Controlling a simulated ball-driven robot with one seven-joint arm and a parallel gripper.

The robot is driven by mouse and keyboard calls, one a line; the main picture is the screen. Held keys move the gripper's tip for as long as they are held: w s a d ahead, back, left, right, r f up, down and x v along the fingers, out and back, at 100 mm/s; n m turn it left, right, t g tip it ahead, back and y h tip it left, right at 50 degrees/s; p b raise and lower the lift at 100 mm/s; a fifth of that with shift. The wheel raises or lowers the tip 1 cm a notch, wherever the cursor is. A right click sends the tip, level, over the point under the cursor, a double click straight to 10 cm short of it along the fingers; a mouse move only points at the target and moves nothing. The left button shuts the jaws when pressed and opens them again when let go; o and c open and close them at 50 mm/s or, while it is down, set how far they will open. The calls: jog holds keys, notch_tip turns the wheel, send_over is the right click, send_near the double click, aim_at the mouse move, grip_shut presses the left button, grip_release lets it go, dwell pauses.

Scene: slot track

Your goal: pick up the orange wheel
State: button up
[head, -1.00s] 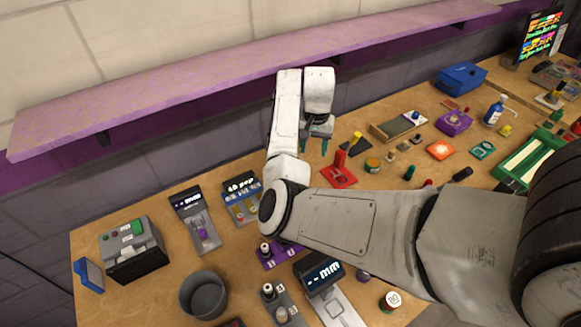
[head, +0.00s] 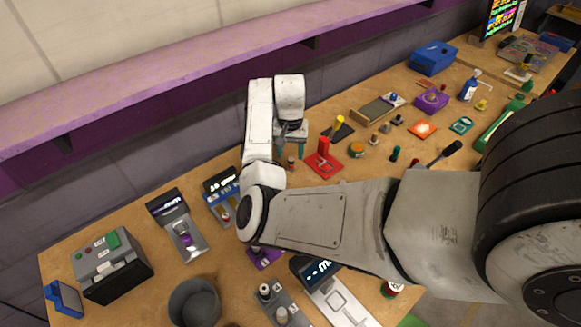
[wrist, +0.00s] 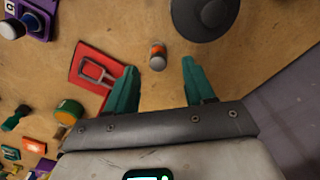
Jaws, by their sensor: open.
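My gripper (head: 290,152) is open and empty, with its two teal fingers pointing down over the bench; they also show in the wrist view (wrist: 159,67). A small upright-looking piece with an orange band (wrist: 157,55) stands on the wood just ahead of the gap between the fingertips, apart from both; in the head view it is a small dark and reddish piece (head: 291,163) below the gripper. A larger round piece with an orange top and green side (head: 357,150) lies farther right; the wrist view shows it at the left (wrist: 69,112). I cannot tell for certain which is the orange wheel.
A red plate with an upright part (head: 324,160) stands close to the fingers; its metal fork shows in the wrist view (wrist: 98,72). A dark grey round container (wrist: 203,12) is ahead. A purple shelf (head: 200,70) runs along the wall behind my arm.

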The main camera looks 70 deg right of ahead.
aim_at(291, 159)
jog(key=shift+s+f+b, duration=0.1)
jog(key=shift+f+b, duration=1.5)
jog(key=shift+f, duration=0.4)
jog(key=shift+r, duration=0.1)
grip_shut()
